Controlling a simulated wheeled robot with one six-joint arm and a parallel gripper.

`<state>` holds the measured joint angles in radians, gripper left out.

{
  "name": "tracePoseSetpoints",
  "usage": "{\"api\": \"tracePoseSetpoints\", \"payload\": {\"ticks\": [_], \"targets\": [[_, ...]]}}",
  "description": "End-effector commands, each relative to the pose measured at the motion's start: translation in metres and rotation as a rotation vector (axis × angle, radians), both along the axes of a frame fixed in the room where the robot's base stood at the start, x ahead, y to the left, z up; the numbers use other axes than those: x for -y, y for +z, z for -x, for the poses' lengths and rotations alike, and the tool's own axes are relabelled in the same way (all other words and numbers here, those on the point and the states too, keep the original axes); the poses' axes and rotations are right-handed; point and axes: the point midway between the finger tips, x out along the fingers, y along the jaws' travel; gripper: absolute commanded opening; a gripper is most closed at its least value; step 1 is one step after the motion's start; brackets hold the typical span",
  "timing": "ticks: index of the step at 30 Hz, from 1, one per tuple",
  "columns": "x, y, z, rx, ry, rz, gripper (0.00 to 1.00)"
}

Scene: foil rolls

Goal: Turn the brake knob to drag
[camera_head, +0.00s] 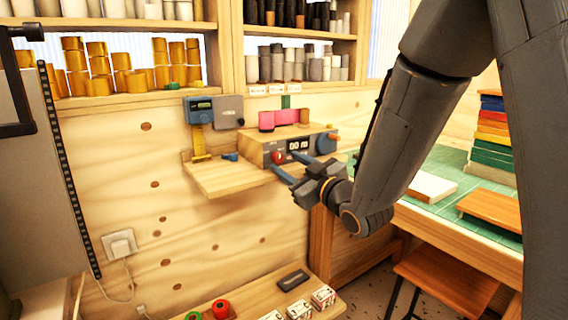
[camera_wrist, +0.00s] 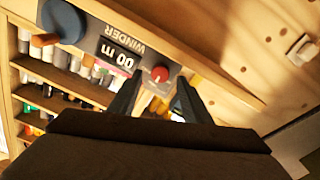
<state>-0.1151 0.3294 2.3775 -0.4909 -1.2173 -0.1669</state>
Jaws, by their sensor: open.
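The winder (camera_head: 258,146) is a wooden box with a grey front panel on the wall shelf; its panel also shows upside down in the wrist view (camera_wrist: 95,32). The red brake knob (camera_head: 278,157) is on the left of the panel, and in the wrist view (camera_wrist: 160,73) it appears between my fingertips. My gripper (camera_head: 284,161) is open, pointing at the panel, one finger on each side of the knob in the picture. I cannot tell whether the fingers touch it or stop short. The knob's setting marks are too small to read.
A display (camera_wrist: 117,55) reading "00 m" and a blue wheel (camera_wrist: 63,20) are beside the knob. A pink roll (camera_head: 281,119) lies on top of the winder. A wooden ledge (camera_head: 228,180) juts out to the left. A green-matted table (camera_head: 437,170) stands to the right.

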Motion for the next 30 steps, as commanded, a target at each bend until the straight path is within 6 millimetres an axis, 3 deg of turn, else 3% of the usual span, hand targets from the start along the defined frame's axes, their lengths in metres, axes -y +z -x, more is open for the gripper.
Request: {"api": "tracePoseSetpoints", "payload": {"ticks": [9, 22, 26, 30], "targets": [[0.023, -0.001, 0.035, 0.001, -0.001, -0.001, 0.44], [0.027, -0.003, 0.037, -0.008, -0.006, 0.003, 0.44], [0.039, -0.018, 0.034, -0.087, -0.058, 0.033, 0.44], [0.071, -0.055, 0.034, -0.281, -0.178, 0.096, 0.44]]}}
